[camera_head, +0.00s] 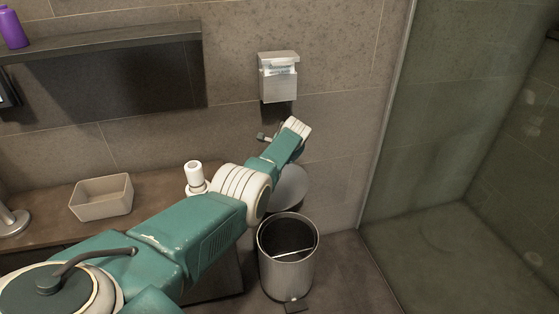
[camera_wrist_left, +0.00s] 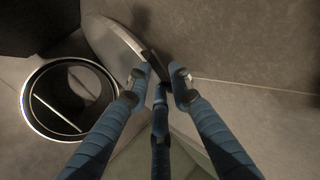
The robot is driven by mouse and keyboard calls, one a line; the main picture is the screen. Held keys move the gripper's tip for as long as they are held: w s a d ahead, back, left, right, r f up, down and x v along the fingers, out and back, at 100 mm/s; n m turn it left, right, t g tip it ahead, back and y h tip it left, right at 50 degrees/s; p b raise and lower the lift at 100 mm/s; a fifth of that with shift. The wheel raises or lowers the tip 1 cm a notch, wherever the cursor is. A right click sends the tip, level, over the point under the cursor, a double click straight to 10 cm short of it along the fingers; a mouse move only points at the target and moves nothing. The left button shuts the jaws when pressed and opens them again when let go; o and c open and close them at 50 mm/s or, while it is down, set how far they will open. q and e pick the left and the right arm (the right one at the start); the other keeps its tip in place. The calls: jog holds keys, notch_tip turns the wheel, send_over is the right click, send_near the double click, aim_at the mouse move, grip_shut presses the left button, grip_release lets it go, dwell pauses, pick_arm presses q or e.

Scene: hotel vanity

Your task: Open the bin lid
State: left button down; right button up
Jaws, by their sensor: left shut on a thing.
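The metal bin (camera_head: 287,270) stands on the floor beside the counter, with its round mouth uncovered and a dark inside. Its round lid (camera_head: 288,188) is raised behind the mouth, partly hidden by my left arm. In the left wrist view the bin's rim (camera_wrist_left: 30,105) is at the left, and the lid (camera_wrist_left: 112,38) is tilted up, seen nearly edge-on. My left gripper (camera_wrist_left: 160,82) has its fingers around a dark piece at the lid's edge. In the head view the gripper is mostly hidden behind my arm. My right gripper is not in view.
A metal dispenser (camera_head: 279,77) hangs on the wall above the bin. A glass shower panel (camera_head: 450,130) stands to the right. Floor right of the bin is clear.

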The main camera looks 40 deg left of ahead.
pick_arm(q)
jog(key=shift+w+a+r, duration=0.2)
jog(key=shift+w+r, duration=0.05)
jog(key=shift+r, duration=0.2)
jog(key=c, duration=1.8)
grip_release()
jog(key=shift+c, duration=0.2)
jog(key=shift+s+d, duration=0.1)
jog(key=shift+s, duration=0.05)
jog(key=shift+d, duration=0.1)
jog(key=v, duration=1.1)
jog(key=shift+s+d+r, duration=0.2)
jog(key=shift+s+r, duration=0.05)
